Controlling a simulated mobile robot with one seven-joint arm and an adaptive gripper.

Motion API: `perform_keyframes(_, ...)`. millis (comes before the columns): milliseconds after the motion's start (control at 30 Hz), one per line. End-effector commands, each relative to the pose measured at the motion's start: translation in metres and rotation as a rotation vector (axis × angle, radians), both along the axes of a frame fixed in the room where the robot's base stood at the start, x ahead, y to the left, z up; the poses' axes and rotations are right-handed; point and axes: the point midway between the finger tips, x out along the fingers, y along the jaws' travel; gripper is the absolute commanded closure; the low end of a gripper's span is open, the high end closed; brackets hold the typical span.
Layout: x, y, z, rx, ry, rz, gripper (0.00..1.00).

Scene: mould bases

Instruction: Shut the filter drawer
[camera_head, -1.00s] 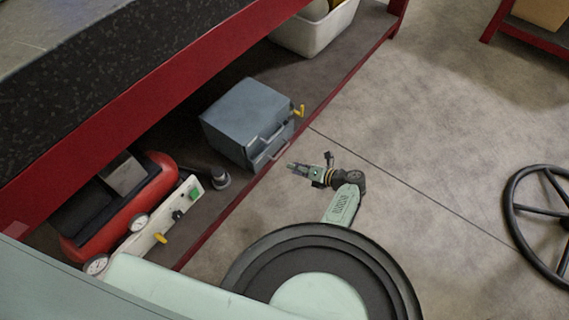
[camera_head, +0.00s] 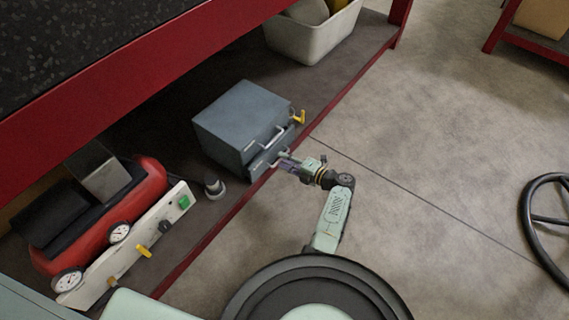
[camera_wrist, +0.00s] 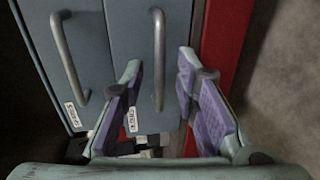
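A blue-grey metal cabinet (camera_head: 232,118) stands on the low shelf under the bench. Its lower drawer (camera_head: 262,166) juts out a little past the upper front. In the wrist view the two drawer fronts lie side by side, each with a bar handle and a small white label too small to read surely. The right one (camera_wrist: 132,40) is the lower drawer. My gripper (camera_head: 285,160) is at this drawer. In the wrist view its purple-padded fingers (camera_wrist: 160,62) are apart, on either side of the lower handle (camera_wrist: 159,35), with gaps visible.
A yellow-handled part (camera_head: 298,117) sticks out beside the cabinet's right side. A red compressor (camera_head: 100,225) with gauges and a white panel stands to the left, a small dark cylinder (camera_head: 214,187) between. The red shelf edge (camera_head: 225,225) runs below the drawer.

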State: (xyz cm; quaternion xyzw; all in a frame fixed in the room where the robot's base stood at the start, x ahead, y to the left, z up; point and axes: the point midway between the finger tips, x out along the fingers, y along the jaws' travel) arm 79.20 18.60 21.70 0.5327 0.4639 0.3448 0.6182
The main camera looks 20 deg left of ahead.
Motion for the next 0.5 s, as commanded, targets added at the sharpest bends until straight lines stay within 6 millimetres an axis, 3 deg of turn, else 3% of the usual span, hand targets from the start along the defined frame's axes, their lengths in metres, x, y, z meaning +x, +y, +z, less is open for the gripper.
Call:
perform_keyframes(367,0.0023,0.0079,-0.0010,0.000,-0.001,0.001,0.72)
perform_keyframes(500,0.0022,0.0076,-0.0012,-0.001,0.000,0.001,0.80)
